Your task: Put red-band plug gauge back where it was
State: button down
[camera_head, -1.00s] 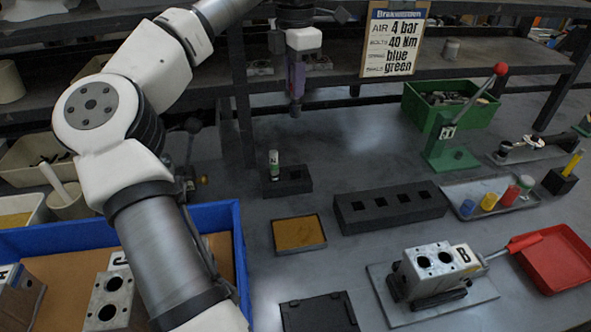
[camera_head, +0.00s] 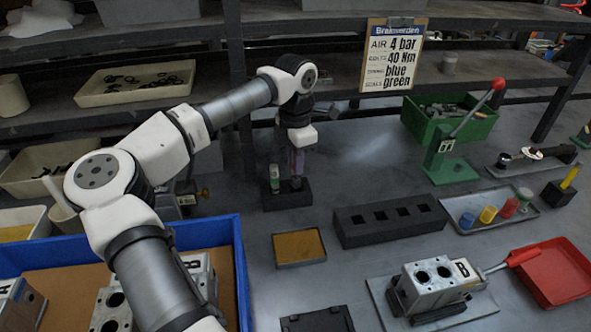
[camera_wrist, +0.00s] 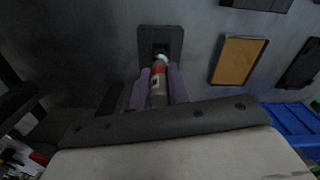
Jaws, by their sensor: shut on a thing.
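The red-band plug gauge (camera_wrist: 158,80) is between the purple fingers of my gripper (camera_wrist: 159,88) in the wrist view. It is grey with a red band and points at the small black gauge stand (camera_wrist: 174,33). In the head view, my gripper (camera_head: 297,170) is shut and points down over the right part of that stand (camera_head: 285,201). The held gauge is mostly hidden there, and I cannot tell whether its end is inside the hole. A green-band gauge (camera_head: 274,178) stands upright in the left part of the stand.
A tan-lined tray (camera_head: 299,246) lies in front of the stand. A long black block with several square holes (camera_head: 390,220) is to the right. A blue bin (camera_head: 238,262) is at left; shelf posts (camera_head: 240,90) rise behind. Bare bench lies right of the stand.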

aim_at(295, 177)
jog(key=shift+f, duration=1.7)
jog(key=shift+f, duration=0.2)
jog(key=c, duration=1.3)
grip_release()
jog(key=shift+c, duration=0.2)
jog(key=shift+r, duration=0.15)
notch_tip(295, 177, up, 12)
jog(key=shift+r+b, duration=0.1)
jog(key=shift+b, duration=0.35)
